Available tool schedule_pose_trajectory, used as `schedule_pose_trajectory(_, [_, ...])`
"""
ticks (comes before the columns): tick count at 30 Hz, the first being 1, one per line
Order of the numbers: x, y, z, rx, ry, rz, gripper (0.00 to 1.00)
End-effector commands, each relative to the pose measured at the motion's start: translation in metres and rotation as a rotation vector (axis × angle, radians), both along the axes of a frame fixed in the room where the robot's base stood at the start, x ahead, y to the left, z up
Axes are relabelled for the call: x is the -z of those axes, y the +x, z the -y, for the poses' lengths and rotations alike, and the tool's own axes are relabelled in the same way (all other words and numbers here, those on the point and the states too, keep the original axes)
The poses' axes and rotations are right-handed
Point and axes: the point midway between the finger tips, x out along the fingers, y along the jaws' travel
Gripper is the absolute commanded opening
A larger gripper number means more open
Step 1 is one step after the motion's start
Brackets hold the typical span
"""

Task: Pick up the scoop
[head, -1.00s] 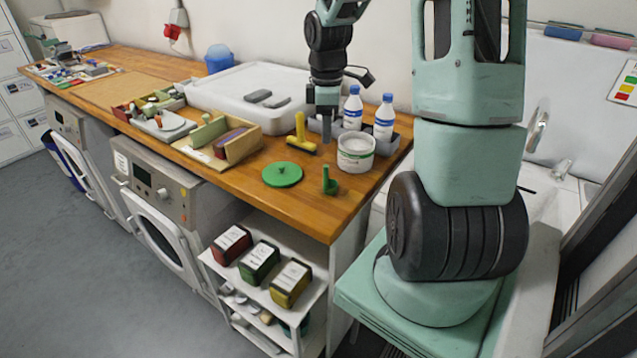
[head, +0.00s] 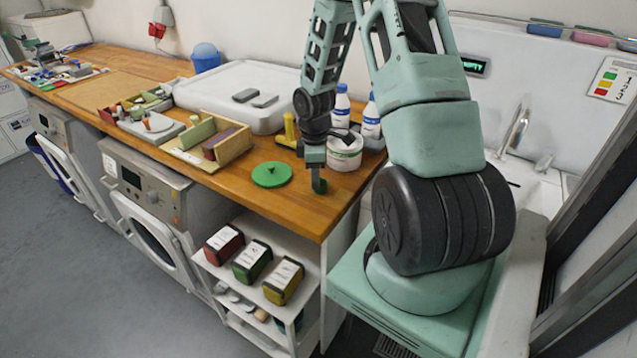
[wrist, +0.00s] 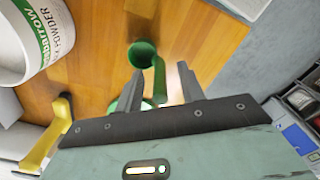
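The green scoop (wrist: 143,54) sits on the wooden worktop near its front right corner. In the wrist view its round cup lies ahead of the fingers, and its handle reaches back between them. My gripper (wrist: 162,85) is open, with one finger on each side of the handle and a gap showing on both sides. In the head view my gripper (head: 318,182) is low over the worktop corner and hides most of the scoop, of which a small dark green part (head: 321,187) shows.
A white powder tub (head: 345,153) stands just behind my gripper, with white bottles (head: 371,120) beyond it. A green round lid (head: 272,174) lies to the left. A yellow-handled tool (head: 289,130) is behind. The worktop's front edge (head: 319,238) is close.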

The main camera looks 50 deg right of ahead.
Motion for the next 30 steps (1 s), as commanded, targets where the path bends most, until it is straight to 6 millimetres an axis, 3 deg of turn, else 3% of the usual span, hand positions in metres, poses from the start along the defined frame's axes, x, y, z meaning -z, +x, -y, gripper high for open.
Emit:
schedule_pose_trajectory(4, [0.011,0.000,0.000,0.000,0.000,-0.001,0.39])
schedule_pose_trajectory(11, [0.012,0.000,0.000,0.000,-0.001,0.001,0.39])
schedule_pose_trajectory(15, [0.012,0.000,0.000,0.000,-0.001,0.001,0.00])
schedule_pose_trajectory(25, [0.010,0.000,0.000,0.000,-0.001,0.001,0.00])
schedule_pose_trajectory(30, [-0.006,0.001,0.001,0.001,-0.003,0.005,0.00])
